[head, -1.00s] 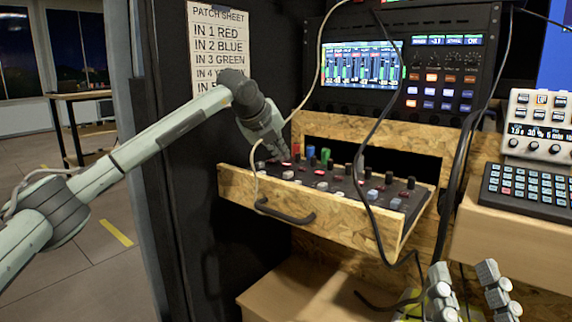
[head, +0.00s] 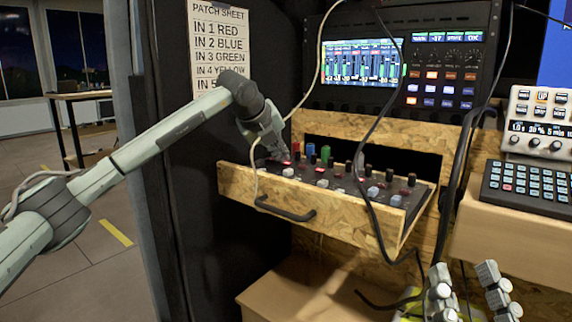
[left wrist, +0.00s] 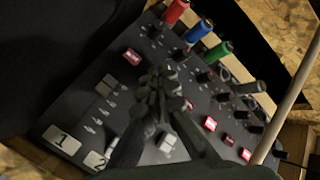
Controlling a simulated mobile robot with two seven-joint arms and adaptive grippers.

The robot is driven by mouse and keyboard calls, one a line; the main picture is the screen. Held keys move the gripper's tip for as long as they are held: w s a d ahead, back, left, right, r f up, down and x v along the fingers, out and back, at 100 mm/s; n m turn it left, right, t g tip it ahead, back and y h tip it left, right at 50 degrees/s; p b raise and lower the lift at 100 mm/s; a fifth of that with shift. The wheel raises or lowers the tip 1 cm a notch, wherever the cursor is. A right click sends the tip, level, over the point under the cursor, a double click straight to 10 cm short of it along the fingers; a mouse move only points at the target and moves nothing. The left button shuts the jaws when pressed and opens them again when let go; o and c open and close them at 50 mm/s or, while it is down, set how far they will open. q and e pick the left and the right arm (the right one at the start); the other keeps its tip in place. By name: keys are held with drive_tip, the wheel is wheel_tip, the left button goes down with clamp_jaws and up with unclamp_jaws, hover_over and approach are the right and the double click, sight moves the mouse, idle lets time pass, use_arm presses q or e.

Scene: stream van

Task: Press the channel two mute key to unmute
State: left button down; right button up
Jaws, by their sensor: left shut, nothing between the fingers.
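The dark channel mixer (head: 330,183) sits in an open wooden drawer. My left gripper (head: 285,157) is shut and empty, pointing down over the mixer's left end. In the left wrist view its fingertips (left wrist: 158,80) are over the row of red-lit mute keys. The channel one mute key (left wrist: 132,56) shows lit to their upper left, and the third key (left wrist: 188,103) shows to their lower right. The channel two key's place between them is hidden by the fingers; contact cannot be told. My right gripper (head: 468,290) is open at the bottom right of the head view.
Red (left wrist: 176,10), blue (left wrist: 200,31) and green (left wrist: 218,50) plugs stand up behind the keys. A dark cable (head: 372,150) hangs across the drawer. The drawer's handle (head: 285,210) is in front. A rack screen (head: 361,63) is above. A keypad (head: 526,187) is at right.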

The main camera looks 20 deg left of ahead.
sight(281, 167)
idle(0.5)
use_arm(q)
drive_tip(key=shift+r, duration=0.4)
drive_tip(key=shift+r+p, duration=0.15)
drive_tip(key=shift+p, duration=0.15)
wheel_tip(281, 167, up, 6)
drive_tip(key=p, duration=0.3)
